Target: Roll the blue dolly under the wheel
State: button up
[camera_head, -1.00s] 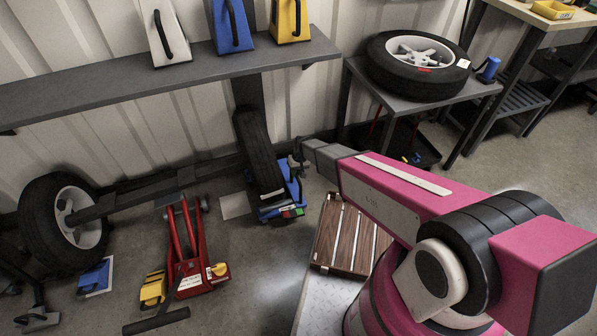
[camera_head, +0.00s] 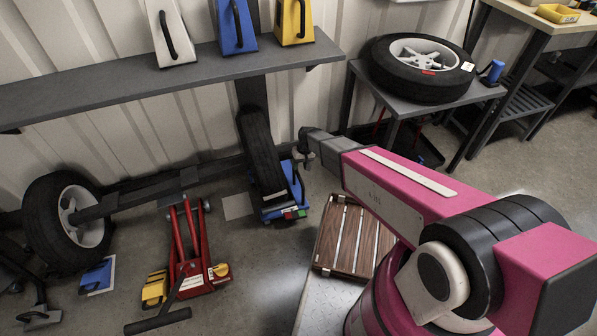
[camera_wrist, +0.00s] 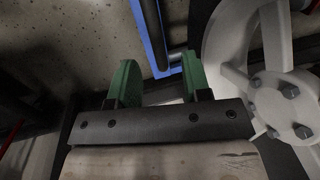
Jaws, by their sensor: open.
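The wheel (camera_head: 263,152) with a black tyre stands at the right end of the dark axle beam. The blue dolly (camera_head: 297,187) is on the floor at this wheel, its frame showing mostly along the right side and front. How far it reaches beneath the tyre is hidden. My gripper (camera_head: 304,158) is by the wheel's right side, close to the dolly's upright dark handle. The blue dolly frame (camera_wrist: 143,32) lies ahead, and the wheel's pale spokes (camera_wrist: 238,72) are at the right.
A red floor jack (camera_head: 190,250) with yellow and blue chocks (camera_head: 97,276) stands left on the floor. A slatted wooden board (camera_head: 350,238) lies below my arm. A spare wheel (camera_head: 420,68) lies on a side table. A grey shelf (camera_head: 140,87) hangs above.

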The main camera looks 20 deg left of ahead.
jog(key=shift+w+d+r, duration=0.15)
jog(key=shift+r, duration=1.05)
jog(key=shift+w+d+r, duration=0.1)
jog(key=shift+d+r, duration=0.05)
jog(key=shift+r, duration=1)
